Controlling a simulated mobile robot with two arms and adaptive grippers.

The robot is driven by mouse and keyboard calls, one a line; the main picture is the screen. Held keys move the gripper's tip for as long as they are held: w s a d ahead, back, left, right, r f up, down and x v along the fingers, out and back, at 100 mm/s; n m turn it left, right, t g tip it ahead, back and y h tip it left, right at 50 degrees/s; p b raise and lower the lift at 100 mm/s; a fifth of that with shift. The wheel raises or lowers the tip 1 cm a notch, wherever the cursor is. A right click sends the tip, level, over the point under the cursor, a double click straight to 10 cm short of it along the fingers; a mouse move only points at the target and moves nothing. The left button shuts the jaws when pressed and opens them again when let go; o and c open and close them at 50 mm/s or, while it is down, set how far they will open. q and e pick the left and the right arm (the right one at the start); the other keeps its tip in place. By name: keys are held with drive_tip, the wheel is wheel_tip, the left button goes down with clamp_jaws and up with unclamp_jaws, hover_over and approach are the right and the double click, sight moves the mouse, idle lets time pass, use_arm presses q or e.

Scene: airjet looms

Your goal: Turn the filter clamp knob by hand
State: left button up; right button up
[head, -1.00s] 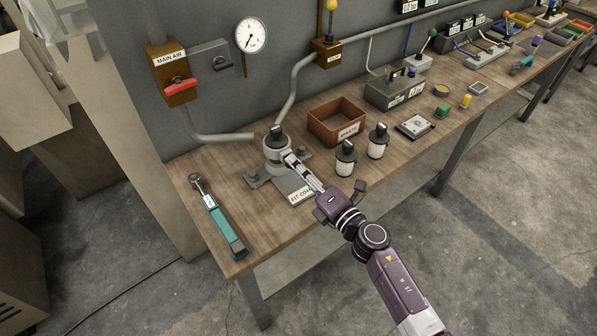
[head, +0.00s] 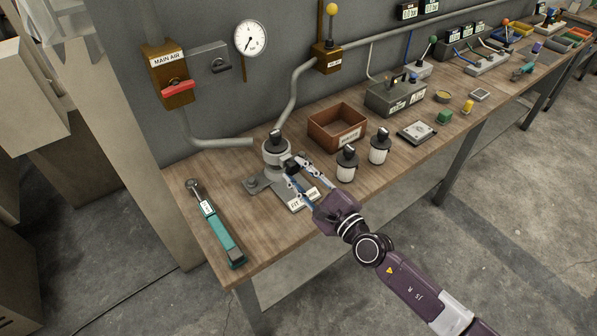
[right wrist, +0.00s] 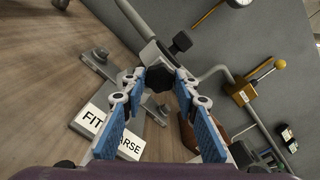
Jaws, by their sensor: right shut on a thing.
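The filter clamp (head: 277,155) is a grey fixture on a flat base on the bench, with a black top. The dark clamp knob (right wrist: 159,78) sits on its near side, between my fingertips in the right wrist view. My right gripper (head: 292,171) reaches in from the lower right, and its blue-padded fingers are shut on the knob. The fingertips also show in the right wrist view (right wrist: 155,86). The fingers hide part of the knob's sides. A "FIT COARSE" plate (right wrist: 107,134) lies in front of the clamp. My left gripper is not in view.
A teal-handled wrench (head: 220,232) lies left of the clamp. Two filter cartridges (head: 346,166) (head: 379,147) stand close to the right of my gripper. A brown bin (head: 352,132) is behind them. A grey pipe (head: 220,142) runs behind the clamp.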

drive_tip(key=o, duration=0.9)
drive_tip(key=shift+c, duration=0.2)
drive_tip(key=shift+v, duration=1.05)
